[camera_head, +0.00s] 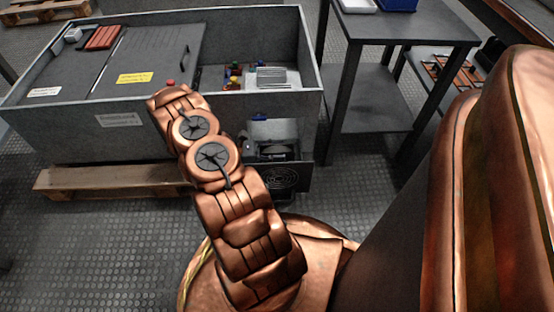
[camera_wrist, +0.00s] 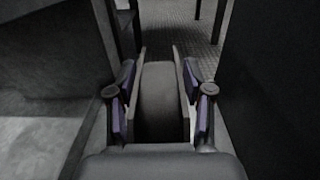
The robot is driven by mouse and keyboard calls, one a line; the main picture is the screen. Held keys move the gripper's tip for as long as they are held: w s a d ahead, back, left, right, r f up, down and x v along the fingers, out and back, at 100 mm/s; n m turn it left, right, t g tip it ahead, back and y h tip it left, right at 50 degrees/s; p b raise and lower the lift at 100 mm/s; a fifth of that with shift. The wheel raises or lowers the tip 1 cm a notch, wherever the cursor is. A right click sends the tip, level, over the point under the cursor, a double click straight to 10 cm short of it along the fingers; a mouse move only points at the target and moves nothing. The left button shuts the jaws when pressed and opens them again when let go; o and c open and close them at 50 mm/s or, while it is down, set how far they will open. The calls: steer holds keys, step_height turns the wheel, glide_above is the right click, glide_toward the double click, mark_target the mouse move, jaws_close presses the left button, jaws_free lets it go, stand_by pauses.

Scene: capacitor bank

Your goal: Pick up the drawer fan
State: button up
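A dark square fan with a round grille (camera_head: 280,181) shows low at the cabinet's right front, below an opening. A small pale rounded part (camera_head: 275,152) is in the opening just above it; I cannot tell what it is. My copper arm reaches toward the cabinet, and my gripper is not clearly visible in the head view. In the wrist view, my gripper (camera_wrist: 160,105) has its purple-padded fingers apart. A plain grey block (camera_wrist: 160,85) appears between or beyond them. I cannot tell whether it is the fan or touches the fingers.
The grey cabinet (camera_head: 120,121) stands on a wooden pallet (camera_head: 115,180). A dark table (camera_head: 405,25) stands at the right. Grey walls flank the gripper in the wrist view, with open floor (camera_wrist: 180,42) beyond.

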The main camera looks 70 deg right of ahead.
jaws_close()
steer(key=shift+r, duration=0.1)
stand_by(0.3)
